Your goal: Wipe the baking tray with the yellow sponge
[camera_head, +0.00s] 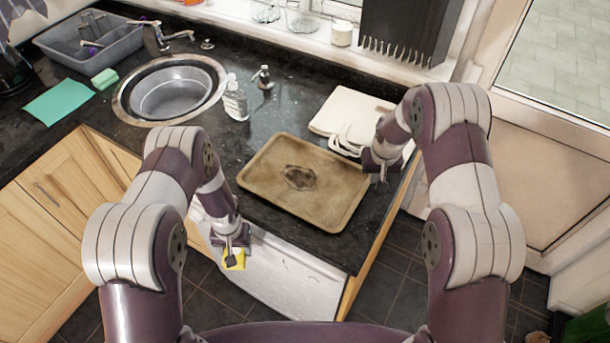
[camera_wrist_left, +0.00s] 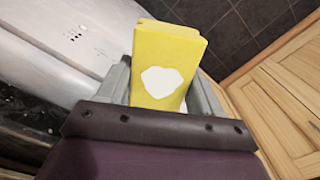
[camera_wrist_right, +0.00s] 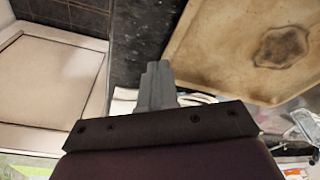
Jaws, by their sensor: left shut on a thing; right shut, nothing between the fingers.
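The tan baking tray (camera_head: 265,183) lies flat on the black counter with a dark stain (camera_head: 299,178) near its middle. The tray (camera_wrist_right: 215,50) and stain (camera_wrist_right: 282,47) also show in the right wrist view. My left gripper (camera_head: 231,250) is shut on the yellow sponge (camera_head: 236,262), in front of the counter edge and apart from the tray. In the left wrist view the sponge (camera_wrist_left: 165,52) sits between the fingers and bears a white patch. My right gripper (camera_head: 382,174) is shut and empty by the tray's right edge.
A white board or cloth (camera_head: 350,112) lies behind the tray, with white loops at its front. A clear bottle (camera_head: 235,100) and a small dispenser (camera_head: 263,78) stand near the round sink (camera_head: 172,92). A green sponge (camera_head: 104,79) and green cloth (camera_head: 58,102) lie left.

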